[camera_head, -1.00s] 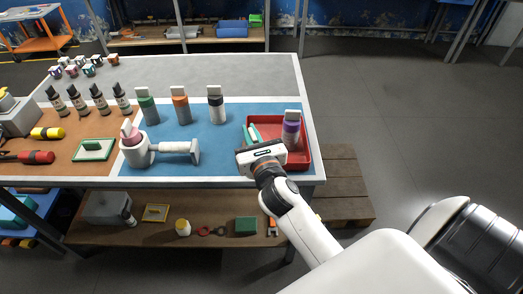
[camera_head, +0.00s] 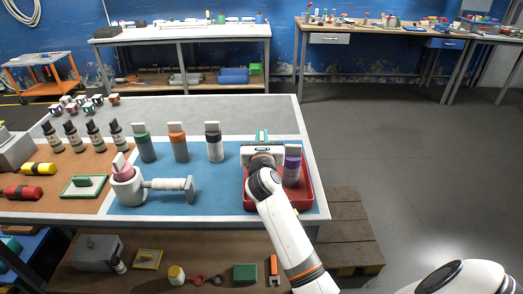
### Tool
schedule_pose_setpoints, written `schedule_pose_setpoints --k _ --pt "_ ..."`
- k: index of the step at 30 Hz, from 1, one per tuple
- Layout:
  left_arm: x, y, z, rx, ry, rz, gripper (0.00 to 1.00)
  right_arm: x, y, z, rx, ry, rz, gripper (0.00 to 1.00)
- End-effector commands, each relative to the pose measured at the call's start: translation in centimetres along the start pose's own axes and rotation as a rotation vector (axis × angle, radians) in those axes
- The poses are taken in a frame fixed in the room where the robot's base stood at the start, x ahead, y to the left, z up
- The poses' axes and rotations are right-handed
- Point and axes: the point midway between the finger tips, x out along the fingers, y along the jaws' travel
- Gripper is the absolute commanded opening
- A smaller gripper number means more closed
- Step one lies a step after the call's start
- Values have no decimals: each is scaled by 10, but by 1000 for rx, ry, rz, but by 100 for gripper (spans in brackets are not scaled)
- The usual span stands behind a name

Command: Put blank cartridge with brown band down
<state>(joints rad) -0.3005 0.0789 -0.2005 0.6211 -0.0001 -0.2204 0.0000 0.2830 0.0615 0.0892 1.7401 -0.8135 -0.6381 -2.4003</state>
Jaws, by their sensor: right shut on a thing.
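My right gripper (camera_head: 262,143) is over the red tray (camera_head: 308,192), pointing away from the camera. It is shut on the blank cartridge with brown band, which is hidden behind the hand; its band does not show. Teal finger parts show just past the white gripper body. A cartridge with a purple band (camera_head: 292,164) stands upright in the tray, just right of the gripper. I cannot tell whether the held cartridge touches the tray floor. My left gripper is not in view.
Cartridges with green (camera_head: 146,148), orange (camera_head: 178,147) and black (camera_head: 213,146) bands stand on the blue mat (camera_head: 228,200). A white holder with a pink-topped piece (camera_head: 124,180) lies front left, its handle extending right. Several dark bottles (camera_head: 95,135) stand on the brown mat.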

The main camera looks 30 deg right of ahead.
Motion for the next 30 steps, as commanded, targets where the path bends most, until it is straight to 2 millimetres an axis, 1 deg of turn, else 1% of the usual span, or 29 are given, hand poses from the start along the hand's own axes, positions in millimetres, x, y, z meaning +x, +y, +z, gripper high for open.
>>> schedule_pose_setpoints --k 1,3,6,17,18,20,21,22,30 --pt "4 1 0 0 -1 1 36 -1 0 11 0 -5 0 0" --pt "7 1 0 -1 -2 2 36 -1 0 22 1 -4 0 0" --pt "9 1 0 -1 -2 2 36 0 -1 30 1 -2 -1 0" --pt "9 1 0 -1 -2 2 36 0 0 32 -1 0 -1 0" --pt "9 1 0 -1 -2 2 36 0 0 34 -1 -2 -1 14" --pt "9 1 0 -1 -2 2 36 0 0 33 0 -2 -1 24" --pt "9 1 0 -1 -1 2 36 0 0 33 0 -2 -1 30" --pt "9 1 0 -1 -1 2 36 0 0 33 -1 -2 -1 33" --pt "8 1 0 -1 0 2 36 0 0 32 0 -2 -1 33"
